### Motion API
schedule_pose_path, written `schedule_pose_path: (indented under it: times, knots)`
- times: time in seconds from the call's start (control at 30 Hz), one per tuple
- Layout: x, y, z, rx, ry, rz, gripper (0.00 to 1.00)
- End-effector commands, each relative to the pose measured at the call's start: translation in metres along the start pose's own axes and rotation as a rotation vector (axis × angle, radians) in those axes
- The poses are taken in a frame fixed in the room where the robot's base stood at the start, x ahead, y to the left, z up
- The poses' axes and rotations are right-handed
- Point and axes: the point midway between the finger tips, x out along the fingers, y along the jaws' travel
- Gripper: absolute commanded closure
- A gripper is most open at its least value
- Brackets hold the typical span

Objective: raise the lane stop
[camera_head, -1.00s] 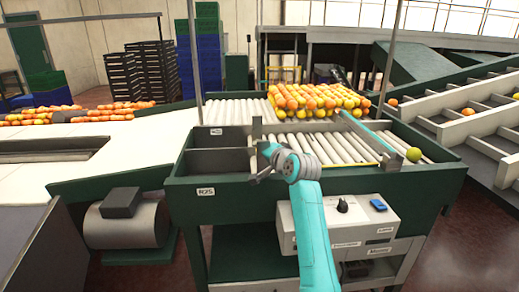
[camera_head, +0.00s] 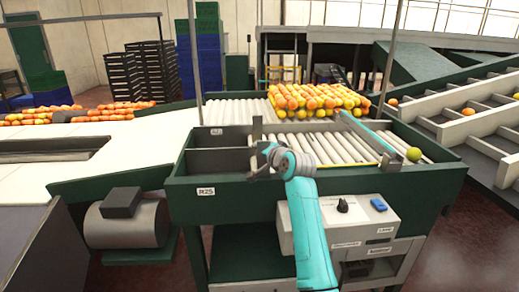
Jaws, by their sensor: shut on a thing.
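A grey upright plate (camera_head: 257,129), which looks like the lane stop, stands along the left side of the roller lane (camera_head: 318,146), between the rollers and the dark bins. My gripper (camera_head: 263,168) is at the near end of this plate, just inside the front wall of the green bench. It is shut on the near part of the plate. My wrist and fingers partly hide the grip, so the exact contact is not clear. The plate's far end stands above the rollers.
Oranges (camera_head: 318,101) are heaped on the rollers behind. A yellow-green fruit (camera_head: 414,154) lies at the lane's right side, beyond a teal bar (camera_head: 358,131). A control box (camera_head: 340,222) with a knob and blue button is on the bench front. Two bins (camera_head: 220,161) are left.

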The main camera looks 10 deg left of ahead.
Motion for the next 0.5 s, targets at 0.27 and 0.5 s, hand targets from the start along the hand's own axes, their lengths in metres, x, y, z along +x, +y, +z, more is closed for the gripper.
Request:
schedule_pose_path:
  times: [0.27, 0.5]
  knots:
    - [-0.012, -0.047, -0.029, -0.003, 0.005, -0.007, 1.00]
    - [-0.017, -0.064, -0.040, -0.001, 0.003, -0.002, 1.00]
